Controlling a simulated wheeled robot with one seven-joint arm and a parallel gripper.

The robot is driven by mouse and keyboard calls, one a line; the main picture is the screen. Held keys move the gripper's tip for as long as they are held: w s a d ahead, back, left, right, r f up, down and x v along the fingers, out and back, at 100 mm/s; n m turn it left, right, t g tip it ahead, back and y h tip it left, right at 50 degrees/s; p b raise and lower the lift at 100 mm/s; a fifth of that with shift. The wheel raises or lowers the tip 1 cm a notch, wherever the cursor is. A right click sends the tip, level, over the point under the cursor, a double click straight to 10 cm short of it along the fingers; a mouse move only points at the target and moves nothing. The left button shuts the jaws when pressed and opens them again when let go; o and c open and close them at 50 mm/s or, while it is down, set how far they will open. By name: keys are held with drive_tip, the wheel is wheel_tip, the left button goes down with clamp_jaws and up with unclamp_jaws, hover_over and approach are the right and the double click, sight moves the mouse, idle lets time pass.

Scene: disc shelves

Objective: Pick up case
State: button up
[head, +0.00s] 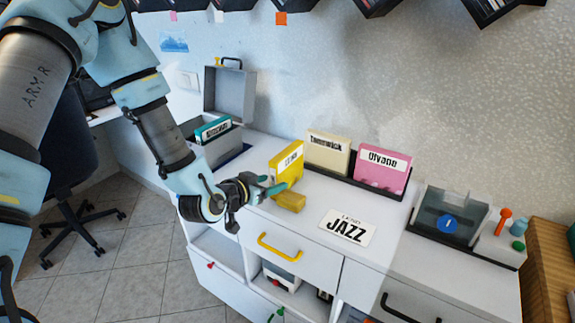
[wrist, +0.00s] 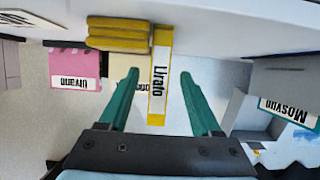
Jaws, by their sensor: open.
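A yellow case (head: 287,160) with a white label stands upright on the white cabinet top. My gripper (head: 268,186) is open just in front of it, with teal fingers. In the wrist view, which shows the scene upside down, the yellow case (wrist: 158,117) appears edge-on between the two open fingers of my gripper (wrist: 160,75). Its label seems to read "Urafo". I see no finger clearly touching it. A cream case (head: 328,153) and a pink case (head: 382,168) stand in a dark rack to the right. A teal case (head: 213,128) sits in an open grey box.
A yellow block (head: 289,201) lies beside the yellow case, close to my gripper. A JAZZ card (head: 347,228) lies on the cabinet top. The grey box (head: 222,150) has its lid raised. A dark translucent container (head: 450,213) stands at right.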

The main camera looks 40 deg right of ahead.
drive_tip(key=shift+x, duration=0.95)
clamp_jaws()
